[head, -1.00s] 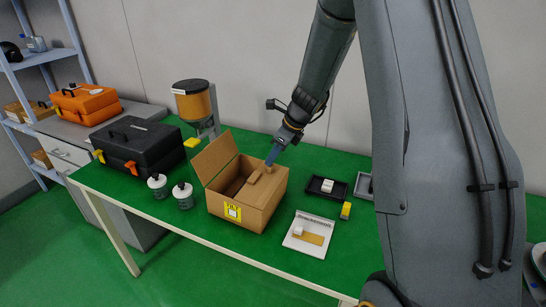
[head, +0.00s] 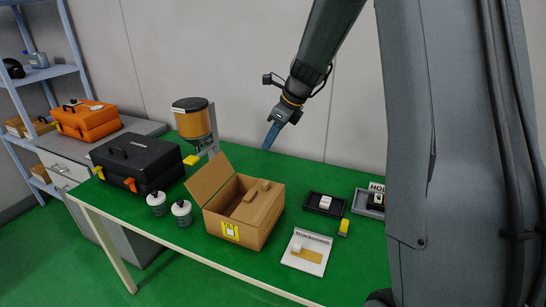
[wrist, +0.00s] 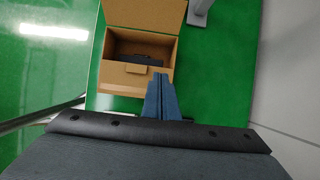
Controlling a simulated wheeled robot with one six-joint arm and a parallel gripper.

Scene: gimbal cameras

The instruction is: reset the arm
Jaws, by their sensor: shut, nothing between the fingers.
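My arm reaches in from the upper right of the head view. My gripper (head: 268,142) is above the green table, behind and over the open cardboard box (head: 229,234). Its blue fingers are together and hold nothing. In the wrist view the closed fingers (wrist: 161,92) point toward the near edge of the box (wrist: 120,88), apart from it as far as I can tell. A dark object (wrist: 138,55) lies inside the box there. The box's flap stands open on its left side in the head view.
A black toolbox (head: 138,157), white-topped jars (head: 181,211) and an orange dispenser (head: 194,122) stand left of the box. Small black trays (head: 312,207), a yellow block (head: 344,227) and a white printed sheet (head: 296,264) lie to the right. The air around my gripper is clear.

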